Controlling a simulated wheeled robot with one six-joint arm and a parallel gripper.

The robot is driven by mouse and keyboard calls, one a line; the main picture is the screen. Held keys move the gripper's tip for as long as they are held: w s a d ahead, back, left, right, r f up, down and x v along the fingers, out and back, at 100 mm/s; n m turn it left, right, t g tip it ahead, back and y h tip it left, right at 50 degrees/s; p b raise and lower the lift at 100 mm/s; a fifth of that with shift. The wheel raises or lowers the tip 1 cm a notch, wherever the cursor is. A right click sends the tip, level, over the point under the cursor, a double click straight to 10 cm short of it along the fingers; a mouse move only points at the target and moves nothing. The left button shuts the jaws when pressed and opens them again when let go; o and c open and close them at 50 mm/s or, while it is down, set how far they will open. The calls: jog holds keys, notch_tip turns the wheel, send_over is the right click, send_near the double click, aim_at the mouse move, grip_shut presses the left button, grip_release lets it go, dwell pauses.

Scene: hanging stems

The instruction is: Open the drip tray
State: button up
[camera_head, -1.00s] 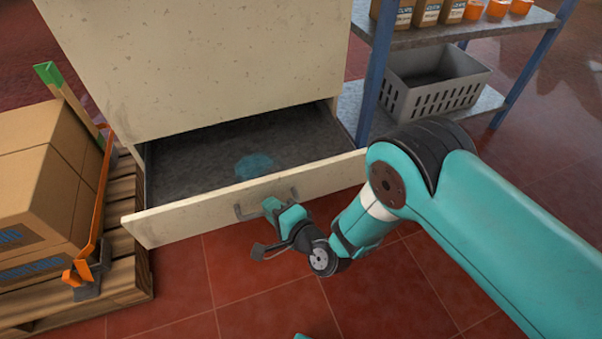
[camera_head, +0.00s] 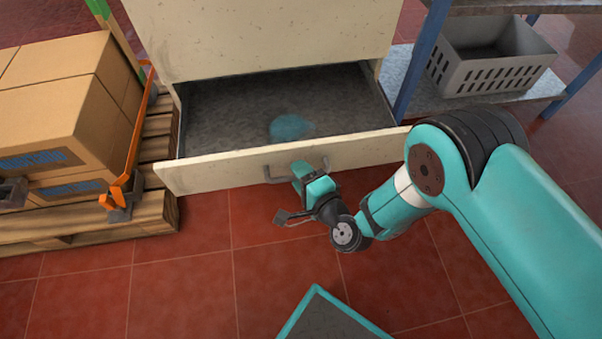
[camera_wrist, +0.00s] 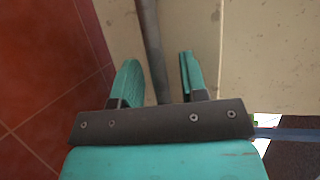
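The drip tray (camera_head: 220,176) is a wide drawer at the bottom of a cream cabinet. It stands pulled out, with its dark grey inside and a pale blue puddle-like patch (camera_head: 290,127) showing. Its grey bar handle (camera_head: 326,164) is on the front panel; the bar also shows in the wrist view (camera_wrist: 149,40). My gripper (camera_head: 303,170) is at the handle. In the wrist view, my gripper's two teal fingers (camera_wrist: 160,78) stand apart, one on each side of the bar, with visible gaps. The gripper hides part of the handle in the head view.
Cardboard boxes (camera_head: 60,105) sit on a wooden pallet (camera_head: 150,212) left of the tray, with an orange strap or bar near its corner. A blue-posted shelf (camera_head: 410,80) with a grey crate (camera_head: 490,75) stands at right. Red tiled floor (camera_head: 190,270) in front is mostly clear.

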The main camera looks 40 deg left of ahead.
jog(key=shift+d, duration=0.15)
jog(key=p+v, duration=1.7)
jog(key=p, duration=0.9)
jog(key=shift+s+r, duration=0.1)
jog(key=shift+r, duration=0.05)
